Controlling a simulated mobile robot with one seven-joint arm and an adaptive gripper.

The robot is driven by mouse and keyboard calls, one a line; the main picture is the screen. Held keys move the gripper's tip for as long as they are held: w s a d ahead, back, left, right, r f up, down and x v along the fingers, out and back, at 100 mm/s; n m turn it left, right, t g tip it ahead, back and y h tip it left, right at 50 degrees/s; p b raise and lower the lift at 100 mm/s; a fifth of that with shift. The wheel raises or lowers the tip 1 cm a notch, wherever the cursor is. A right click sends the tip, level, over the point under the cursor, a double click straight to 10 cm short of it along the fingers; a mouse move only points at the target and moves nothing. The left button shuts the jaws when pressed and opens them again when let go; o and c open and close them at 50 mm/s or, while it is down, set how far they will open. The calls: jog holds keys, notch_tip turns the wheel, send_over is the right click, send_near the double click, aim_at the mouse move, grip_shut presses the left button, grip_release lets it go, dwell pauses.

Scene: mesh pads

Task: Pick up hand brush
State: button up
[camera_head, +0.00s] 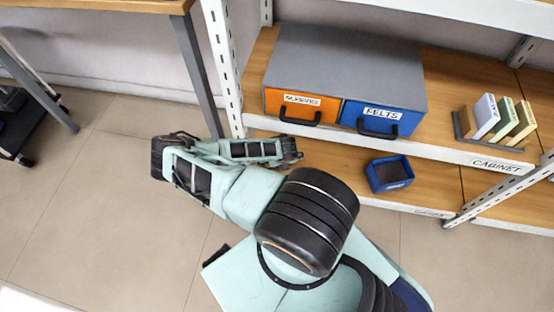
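I see no hand brush that I can make out in the head view. My gripper (226,147) is in front of the lower left end of the shelving, above the floor. Its two dark-and-teal fingers are spread wide apart, one toward the left and one toward the right. I see nothing between them. My arm covers part of the floor and of the lower shelf.
A grey box (345,60) with an orange drawer (298,122) and a blue drawer (384,132) stands on the upper shelf. A small blue bin (402,185) sits lower. Books (503,122) stand right. A wooden table (100,4) is upper left.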

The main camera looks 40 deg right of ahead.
jog(key=shift+c, duration=0.2)
jog(key=c, duration=1.4)
jog(key=shift+o, duration=0.2)
jog(key=shift+r, duration=0.15)
